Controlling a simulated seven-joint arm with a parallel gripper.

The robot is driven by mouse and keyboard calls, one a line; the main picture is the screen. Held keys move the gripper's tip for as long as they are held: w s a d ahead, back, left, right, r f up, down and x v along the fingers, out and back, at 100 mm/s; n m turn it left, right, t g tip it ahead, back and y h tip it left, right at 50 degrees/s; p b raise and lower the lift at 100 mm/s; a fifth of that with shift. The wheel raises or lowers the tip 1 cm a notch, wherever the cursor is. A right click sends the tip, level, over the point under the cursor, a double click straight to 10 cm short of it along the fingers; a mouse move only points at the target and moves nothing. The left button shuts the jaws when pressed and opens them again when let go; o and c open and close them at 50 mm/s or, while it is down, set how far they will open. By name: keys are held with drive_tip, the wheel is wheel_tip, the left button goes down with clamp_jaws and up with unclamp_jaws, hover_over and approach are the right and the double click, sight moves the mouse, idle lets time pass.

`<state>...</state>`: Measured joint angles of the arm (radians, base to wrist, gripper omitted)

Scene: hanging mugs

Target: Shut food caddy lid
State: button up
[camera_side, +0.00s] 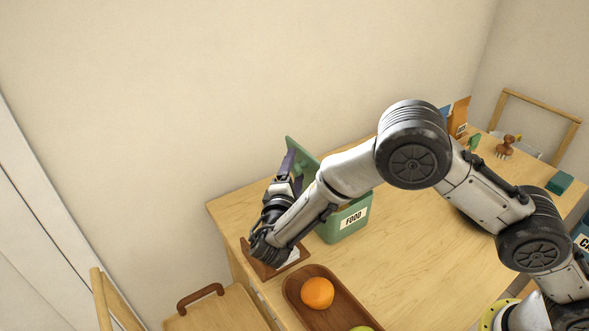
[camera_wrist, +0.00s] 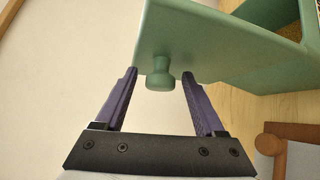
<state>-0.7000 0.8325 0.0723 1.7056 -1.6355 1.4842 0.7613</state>
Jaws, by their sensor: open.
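The green food caddy (camera_side: 347,218) with a "FOOD" label stands on the wooden table, partly hidden behind my arm in the side view. Its green lid (camera_side: 301,158) stands raised, open. In the wrist view the lid (camera_wrist: 215,45) fills the upper middle, with a rounded green knob (camera_wrist: 160,75) on it. My gripper (camera_wrist: 160,95) is open, with one purple finger on each side of the knob. I cannot tell whether either finger touches the lid. In the side view my gripper (camera_side: 291,162) is beside the raised lid, and its fingertips are partly hidden.
A wooden tray (camera_side: 345,307) holds an orange (camera_side: 317,293) and a green fruit (camera_side: 362,328) near the front. A brown-framed item (camera_side: 262,268) lies below my wrist. A wooden stamp-like object (camera_side: 506,146) and a teal block (camera_side: 560,182) are at the right. The table's middle is clear.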

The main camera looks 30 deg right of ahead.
clamp_jaws()
idle(0.4)
idle(1.1)
